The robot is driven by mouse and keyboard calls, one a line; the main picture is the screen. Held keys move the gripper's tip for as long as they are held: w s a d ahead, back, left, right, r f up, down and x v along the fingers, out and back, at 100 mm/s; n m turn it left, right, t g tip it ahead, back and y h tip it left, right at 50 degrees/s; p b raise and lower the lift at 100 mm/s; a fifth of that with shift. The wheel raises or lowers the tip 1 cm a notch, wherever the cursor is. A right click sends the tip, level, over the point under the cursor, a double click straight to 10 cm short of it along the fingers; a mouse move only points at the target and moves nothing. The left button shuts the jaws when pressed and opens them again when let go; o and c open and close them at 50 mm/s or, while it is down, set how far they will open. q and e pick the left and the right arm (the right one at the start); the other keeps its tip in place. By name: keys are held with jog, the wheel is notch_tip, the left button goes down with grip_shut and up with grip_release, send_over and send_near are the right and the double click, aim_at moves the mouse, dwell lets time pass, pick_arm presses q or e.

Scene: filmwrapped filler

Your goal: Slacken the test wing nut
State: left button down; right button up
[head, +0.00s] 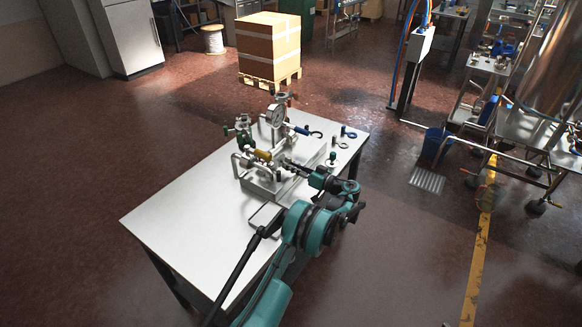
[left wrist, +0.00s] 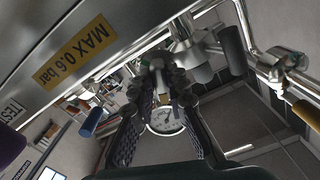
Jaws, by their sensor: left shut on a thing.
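A metal valve assembly with a pressure gauge (head: 277,115), a yellow handle (head: 263,155) and a blue handle (head: 300,130) stands on the white table (head: 180,215). My left gripper (head: 289,163) reaches in at its near right side, shut on a small part. In the left wrist view my left fingertips (left wrist: 168,82) close around what looks like the test wing nut; the fingers hide most of it. A TEST label (left wrist: 12,108) and a yellow MAX 0.6 bar label (left wrist: 75,55) are on the metal body beside them. The right gripper is out of view.
A blue ring (head: 349,133) and other small loose parts lie at the table's far right. A flat tray (head: 266,216) is near the front edge. The table's left part is bare. A boxed pallet (head: 268,50) stands behind on the floor.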

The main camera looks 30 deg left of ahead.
pick_arm(q)
jog(key=c, duration=1.5)
grip_release()
jog(key=shift+f, duration=0.1)
jog(key=d, duration=0.8)
jog(key=s+d, duration=0.1)
jog(key=d, duration=0.3)
